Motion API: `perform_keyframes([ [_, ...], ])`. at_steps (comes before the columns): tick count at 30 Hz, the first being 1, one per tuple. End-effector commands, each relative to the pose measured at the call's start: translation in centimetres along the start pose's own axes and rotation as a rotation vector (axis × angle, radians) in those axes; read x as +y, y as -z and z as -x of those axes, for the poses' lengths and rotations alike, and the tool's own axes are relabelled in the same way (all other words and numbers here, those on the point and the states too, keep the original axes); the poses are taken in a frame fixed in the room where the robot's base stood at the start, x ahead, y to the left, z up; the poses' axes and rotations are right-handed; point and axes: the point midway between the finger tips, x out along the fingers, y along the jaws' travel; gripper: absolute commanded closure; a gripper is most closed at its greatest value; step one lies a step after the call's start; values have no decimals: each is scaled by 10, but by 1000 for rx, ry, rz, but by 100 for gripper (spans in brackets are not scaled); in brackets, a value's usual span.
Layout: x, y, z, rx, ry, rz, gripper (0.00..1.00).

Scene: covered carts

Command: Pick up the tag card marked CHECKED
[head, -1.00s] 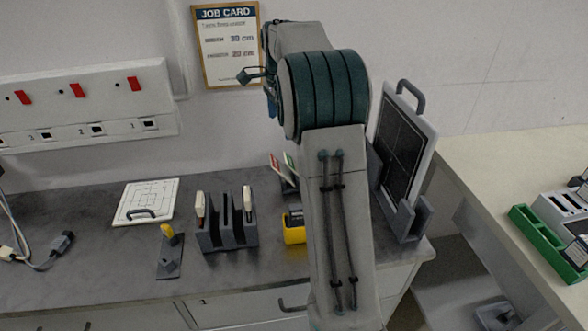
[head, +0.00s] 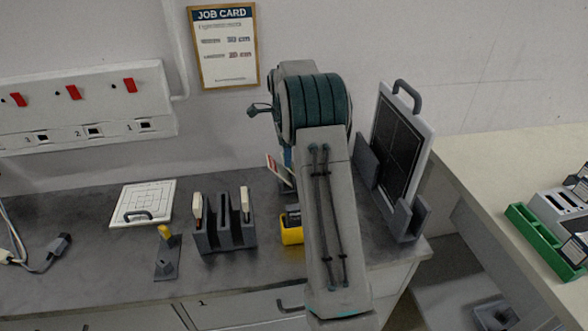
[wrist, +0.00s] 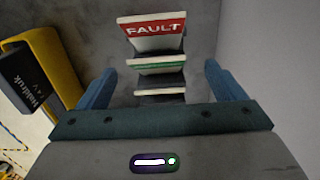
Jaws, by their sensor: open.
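In the wrist view a card with a red band reading FAULT (wrist: 153,29) stands in a dark holder (wrist: 160,87). A card with a green band (wrist: 157,63) stands next to it, nearer my gripper; its lettering is not readable, so I cannot confirm that it says CHECKED. My gripper (wrist: 163,82) is open, its blue fingers to the left and right of the cards, with nothing held. In the head view the red-banded card (head: 277,168) shows beside my arm, which hides the green one.
A yellow-cased device (head: 292,232) stands close by the holder; it also shows left of my gripper in the wrist view (wrist: 52,62). A grey slotted rack (head: 224,236) is left of it. A dark panel in a stand (head: 398,150) is right of my arm. The wall is close behind.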

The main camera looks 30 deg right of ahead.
Motion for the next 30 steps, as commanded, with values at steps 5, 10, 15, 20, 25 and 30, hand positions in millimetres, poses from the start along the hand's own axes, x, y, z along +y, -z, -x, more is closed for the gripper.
perform_keyframes([
  [5, 5, 2, -24, -1, -4, 1, 11],
  [10, 4, 2, -45, 0, -2, 1, 11],
  [15, 4, 2, -48, 0, 0, 1, 11],
  [20, 4, 2, -48, 0, 0, 1, 28],
  [25, 4, 2, -48, 0, 0, 1, 59],
  [30, 4, 2, -48, 0, 0, 1, 59],
])
